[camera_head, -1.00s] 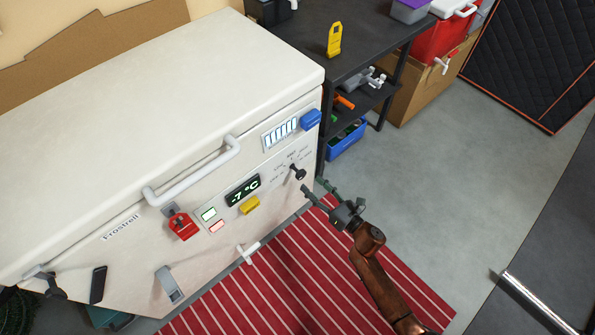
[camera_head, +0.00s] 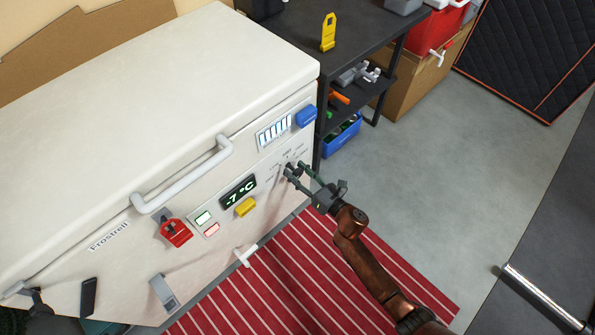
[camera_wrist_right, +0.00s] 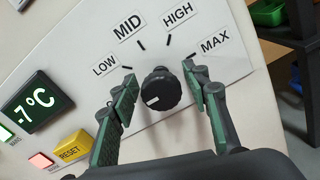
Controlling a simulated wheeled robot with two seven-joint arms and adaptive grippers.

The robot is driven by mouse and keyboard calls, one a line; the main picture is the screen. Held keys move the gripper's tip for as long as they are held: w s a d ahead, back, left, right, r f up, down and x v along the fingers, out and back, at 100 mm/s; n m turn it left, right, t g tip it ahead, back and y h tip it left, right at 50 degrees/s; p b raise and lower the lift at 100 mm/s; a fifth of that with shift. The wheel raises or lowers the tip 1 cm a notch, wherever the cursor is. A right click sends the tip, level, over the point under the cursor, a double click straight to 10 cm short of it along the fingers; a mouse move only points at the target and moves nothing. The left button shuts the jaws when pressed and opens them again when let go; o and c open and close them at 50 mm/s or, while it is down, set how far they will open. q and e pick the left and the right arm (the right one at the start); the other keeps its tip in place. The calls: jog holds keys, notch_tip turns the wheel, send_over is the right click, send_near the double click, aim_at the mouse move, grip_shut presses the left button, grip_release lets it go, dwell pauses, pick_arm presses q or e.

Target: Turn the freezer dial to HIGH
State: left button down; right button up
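The freezer (camera_head: 150,80) is a white chest with "Frostrell" on its front. Its black dial (camera_wrist_right: 160,92) has a white mark at its lower left, below LOW. The labels LOW, MID, HIGH (camera_wrist_right: 178,14) and MAX arc above the dial. The display (camera_head: 239,191) reads -7 °C and also shows in the wrist view (camera_wrist_right: 37,101). My right gripper (camera_head: 297,169) is at the dial, largely hiding it in the head view. In the right wrist view its fingers are open, one on each side of the dial, with visible gaps.
A yellow RESET button (camera_wrist_right: 73,147) is left of the dial. A blue part (camera_head: 306,116) and a red latch (camera_head: 176,233) stick out from the freezer front. A black shelf table (camera_head: 350,40) stands beside the freezer. Striped mat (camera_head: 290,280) and open floor lie in front.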

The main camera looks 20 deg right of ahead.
jog(key=c, duration=0.9)
jog(key=shift+c, duration=0.2)
